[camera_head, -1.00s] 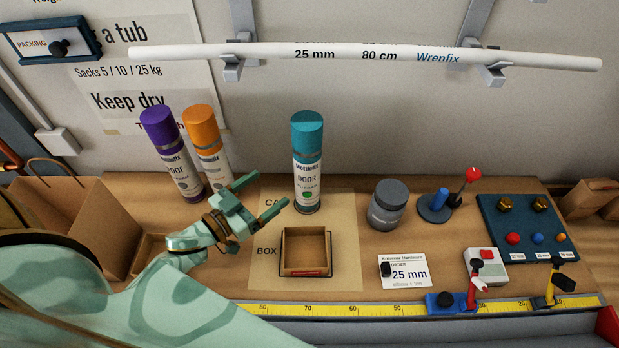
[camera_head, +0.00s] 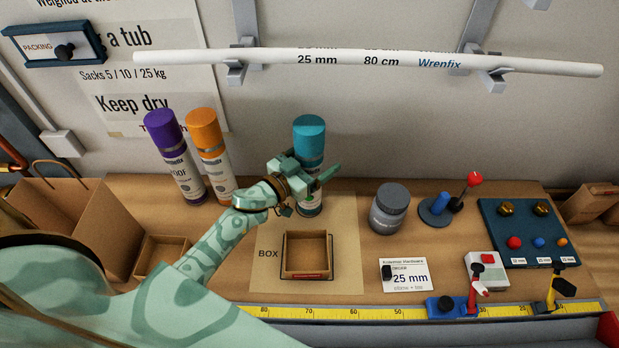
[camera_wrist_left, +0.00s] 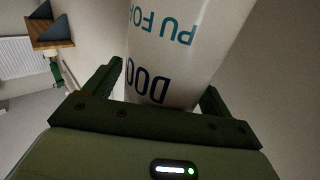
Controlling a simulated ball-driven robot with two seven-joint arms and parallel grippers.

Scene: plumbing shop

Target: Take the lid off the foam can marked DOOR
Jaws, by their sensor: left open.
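The DOOR foam can (camera_head: 311,206) stands upright at the back of the tan card, its teal lid (camera_head: 309,130) on top. My left gripper (camera_head: 318,172) is at the can's body, below the lid. In the left wrist view the white can (camera_wrist_left: 180,45), with "DOO" and "PU FO" lettering readable, stands between the fingers of my left gripper (camera_wrist_left: 158,92). The fingers are apart, with gaps at the can's sides. The gripper hides the can's label in the head view. My right gripper is out of view.
Purple-lidded (camera_head: 176,160) and orange-lidded (camera_head: 212,160) cans stand left of the DOOR can, close to my left arm. A small empty box (camera_head: 306,276) sits on the card in front. A grey jar (camera_head: 389,211) stands to the right. A white pipe (camera_head: 400,62) hangs on the wall above.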

